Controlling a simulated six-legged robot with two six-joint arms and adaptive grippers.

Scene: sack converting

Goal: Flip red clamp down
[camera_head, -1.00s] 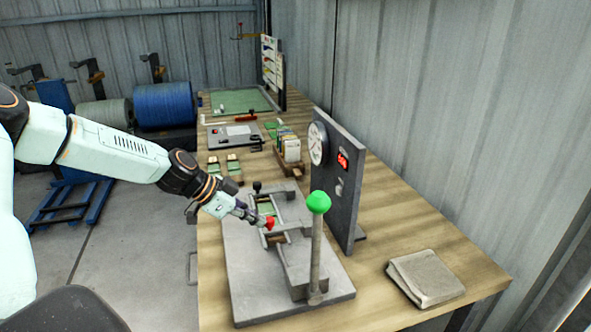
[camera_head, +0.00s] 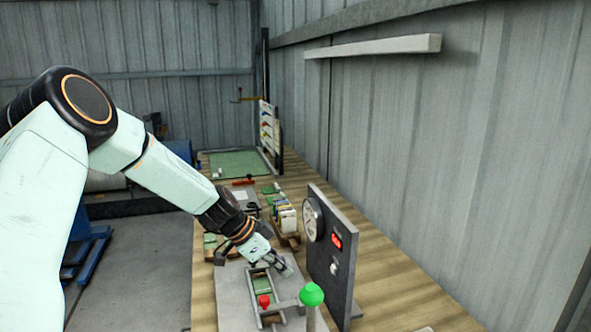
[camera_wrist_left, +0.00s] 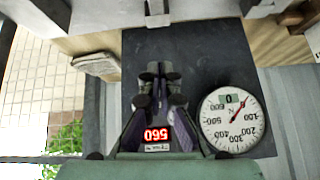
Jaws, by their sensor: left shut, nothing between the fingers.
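The red clamp knob (camera_head: 264,301) shows at the lower middle of the head view, by a grey crossbar of the metal fixture (camera_head: 235,300) on the bench. I cannot tell the clamp's exact angle. My left gripper (camera_head: 287,268) is shut and empty, over the far end of the fixture, beyond and right of the red knob and apart from it. Its fingers also show in the left wrist view (camera_wrist_left: 160,73), in front of the dark panel. The red knob is not seen there. My right gripper is out of view.
A green-knobbed lever (camera_head: 311,295) stands at the fixture's near right. A dark upright panel (camera_head: 331,262) with a dial and red display is close right of my left gripper. Small boxes (camera_head: 285,218) stand behind. The bench's right side (camera_head: 405,290) is mostly clear.

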